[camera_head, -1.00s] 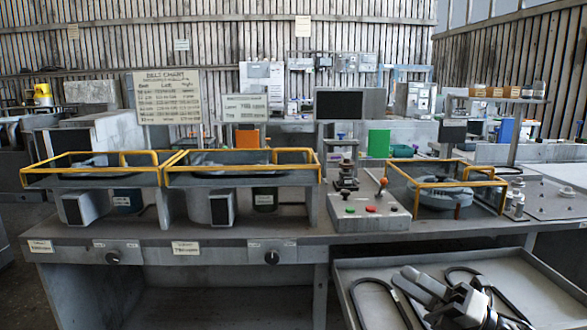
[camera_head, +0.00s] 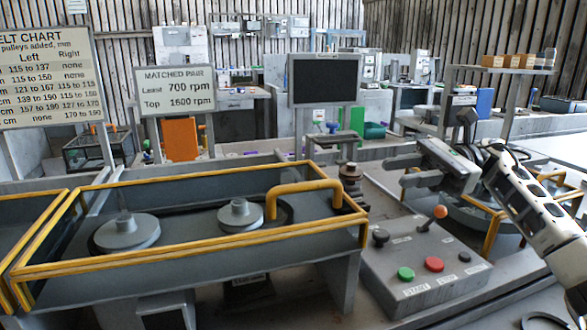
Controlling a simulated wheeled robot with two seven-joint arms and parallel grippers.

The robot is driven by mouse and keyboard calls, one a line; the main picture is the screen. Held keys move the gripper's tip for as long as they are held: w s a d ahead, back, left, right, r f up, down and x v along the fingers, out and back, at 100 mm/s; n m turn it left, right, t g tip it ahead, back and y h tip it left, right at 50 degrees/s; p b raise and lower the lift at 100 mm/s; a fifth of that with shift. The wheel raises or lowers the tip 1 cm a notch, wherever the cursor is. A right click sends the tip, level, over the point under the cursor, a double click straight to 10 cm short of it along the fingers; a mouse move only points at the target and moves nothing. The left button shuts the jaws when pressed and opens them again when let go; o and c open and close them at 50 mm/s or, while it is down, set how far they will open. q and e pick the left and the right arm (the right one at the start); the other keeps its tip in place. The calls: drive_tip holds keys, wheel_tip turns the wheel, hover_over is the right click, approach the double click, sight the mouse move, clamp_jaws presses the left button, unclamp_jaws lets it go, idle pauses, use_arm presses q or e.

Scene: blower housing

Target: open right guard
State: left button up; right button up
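The right guard (camera_head: 190,258) is a yellow-framed cover over a grey bed in the middle of the head view, and it looks closed. Two grey pulleys (camera_head: 127,232) (camera_head: 241,214) show inside it. Its yellow bar handle (camera_head: 303,190) stands at the right end. My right gripper (camera_head: 397,171) is to the right of the handle, apart from it, above the back of the control box. Its two fingers point left with a gap between them and nothing held. My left gripper is not in view.
The control box (camera_head: 425,262) carries green, red and black buttons and an orange-knobbed lever (camera_head: 440,212). Another yellow-framed guard (camera_head: 493,230) is partly behind my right arm. The left guard (camera_head: 30,235) shows at the left edge. A dark screen (camera_head: 325,80) stands behind.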

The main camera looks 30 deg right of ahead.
sight(329, 183)
drive_tip(key=p+x, duration=0.1)
drive_tip(key=x, duration=0.3)
drive_tip(key=p+x, duration=0.2)
drive_tip(key=x, duration=0.3)
drive_tip(key=p+x, duration=0.1)
drive_tip(key=x, duration=0.4)
drive_tip(key=shift+s+a+r+p, duration=0.1)
drive_tip(key=shift+s+r+p, duration=0.15)
drive_tip(key=shift+s+p, duration=0.15)
drive_tip(key=shift+w+a+f, duration=0.15)
drive_tip(key=shift+w+a, duration=0.05)
drive_tip(key=shift+a, duration=0.45)
clamp_jaws()
